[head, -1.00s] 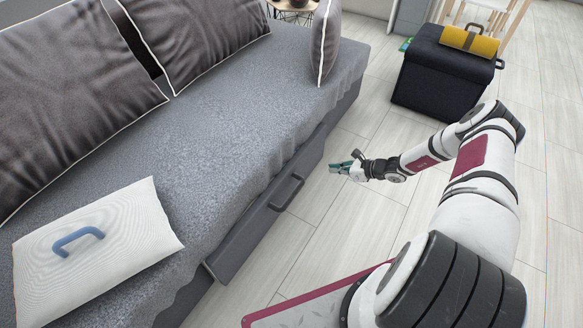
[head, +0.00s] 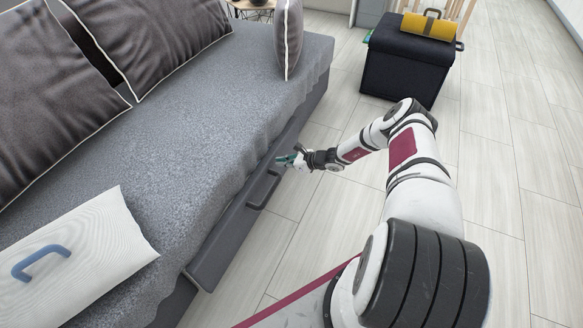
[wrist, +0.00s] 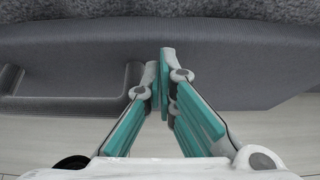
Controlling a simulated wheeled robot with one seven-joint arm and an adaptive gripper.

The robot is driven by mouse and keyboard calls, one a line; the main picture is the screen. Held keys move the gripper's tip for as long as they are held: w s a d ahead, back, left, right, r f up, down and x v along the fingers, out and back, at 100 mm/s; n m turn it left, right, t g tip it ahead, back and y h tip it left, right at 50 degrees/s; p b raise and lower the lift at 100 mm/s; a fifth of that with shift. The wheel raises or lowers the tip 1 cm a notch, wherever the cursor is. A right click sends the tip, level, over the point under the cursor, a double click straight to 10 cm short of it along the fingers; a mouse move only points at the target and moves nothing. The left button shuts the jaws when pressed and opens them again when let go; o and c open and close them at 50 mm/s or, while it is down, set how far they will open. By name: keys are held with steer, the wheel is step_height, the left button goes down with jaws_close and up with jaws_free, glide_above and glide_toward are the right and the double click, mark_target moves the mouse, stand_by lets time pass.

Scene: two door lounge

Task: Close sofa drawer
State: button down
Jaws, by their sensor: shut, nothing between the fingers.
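The sofa drawer (head: 228,222) is a long grey front under the sofa seat and stands out a little from the sofa base. In the wrist view the drawer front (wrist: 220,60) fills the upper part, with the handle (wrist: 70,85) at the left. My gripper (head: 287,160) is shut and empty, with teal fingers, at the drawer front just beyond the handle. In the wrist view my fingertips (wrist: 165,52) overlap the drawer front, right of the handle; I cannot tell whether they touch it.
The grey sofa seat (head: 190,110) lies above the drawer, with dark cushions (head: 145,40) and a white pillow (head: 100,240) holding a blue handle-shaped item (head: 40,260). A black box (head: 407,65) with a yellow bag (head: 428,25) stands at the back. Pale floor is clear right of the drawer.

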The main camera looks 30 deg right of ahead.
mark_target(271, 160)
steer(key=shift+w+a, duration=0.3)
steer(key=shift+w, duration=0.15)
steer(key=shift+w+a+b, duration=0.7)
steer(key=shift+w+a, duration=0.15)
steer(key=shift+w, duration=0.25)
